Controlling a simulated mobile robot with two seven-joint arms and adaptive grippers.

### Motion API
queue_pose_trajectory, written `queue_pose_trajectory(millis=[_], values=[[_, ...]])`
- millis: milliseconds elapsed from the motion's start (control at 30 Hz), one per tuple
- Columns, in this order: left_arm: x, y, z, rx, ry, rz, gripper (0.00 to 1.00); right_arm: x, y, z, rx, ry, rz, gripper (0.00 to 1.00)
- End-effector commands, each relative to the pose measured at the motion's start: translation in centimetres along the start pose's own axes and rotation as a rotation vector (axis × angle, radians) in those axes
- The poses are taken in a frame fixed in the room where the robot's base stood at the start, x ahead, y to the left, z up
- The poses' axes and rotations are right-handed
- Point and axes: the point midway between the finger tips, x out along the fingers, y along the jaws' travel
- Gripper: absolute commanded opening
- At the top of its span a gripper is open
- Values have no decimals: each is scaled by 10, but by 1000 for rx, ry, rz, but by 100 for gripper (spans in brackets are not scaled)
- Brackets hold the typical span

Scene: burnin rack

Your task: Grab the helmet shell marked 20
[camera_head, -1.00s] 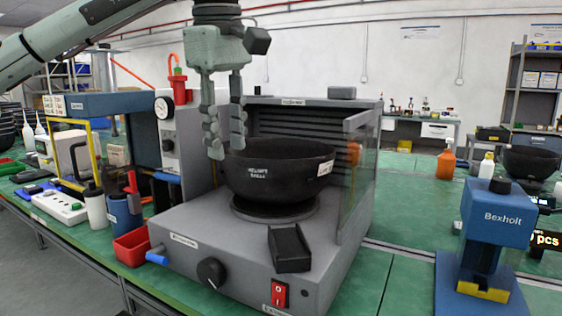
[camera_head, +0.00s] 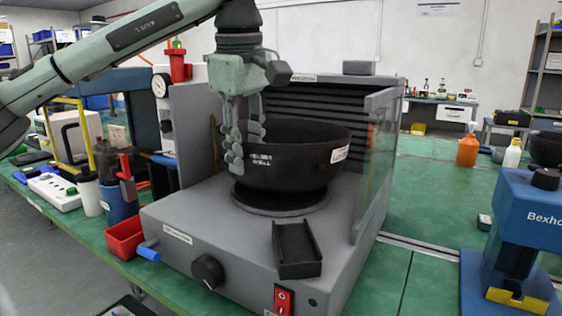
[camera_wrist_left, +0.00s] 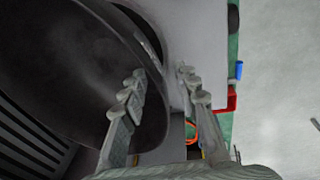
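A dark, bowl-shaped helmet shell (camera_head: 300,165) rests open side up on the round plate of a grey bench machine. It bears small white writing on its front and a white label at its right; I cannot read a 20 on either. My left gripper (camera_head: 245,150) points down at the shell's left rim, its fingers apart. In the left wrist view the shell (camera_wrist_left: 60,70) fills the left side. There my left gripper (camera_wrist_left: 160,72) is open, one finger over the shell's inside and the other outside the rim. Contact is not clear. My right gripper is not in view.
The grey machine (camera_head: 230,245) has a clear side panel right of the shell and a black tray (camera_head: 296,250) in front. A red bin (camera_head: 125,241) and blue cup (camera_head: 119,203) stand left. A blue Bexholt press (camera_head: 515,215) stands right. Another dark bowl (camera_head: 546,150) is at the right edge.

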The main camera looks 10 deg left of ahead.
Motion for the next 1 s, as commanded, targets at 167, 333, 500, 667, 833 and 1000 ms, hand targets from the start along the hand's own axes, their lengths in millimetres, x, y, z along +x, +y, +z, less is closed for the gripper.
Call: queue_pose_trajectory(millis=[167,333,500,667,833,1000], values=[[2,0,0,0,0,1,30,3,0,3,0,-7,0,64],[2,0,0,1,0,1,16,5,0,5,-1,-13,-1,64],[2,0,0,1,0,1,0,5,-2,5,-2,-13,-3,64],[2,0,0,1,0,1,0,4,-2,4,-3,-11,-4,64],[2,0,0,0,0,2,0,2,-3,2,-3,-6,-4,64],[-1,0,0,0,0,3,0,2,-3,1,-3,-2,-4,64]])
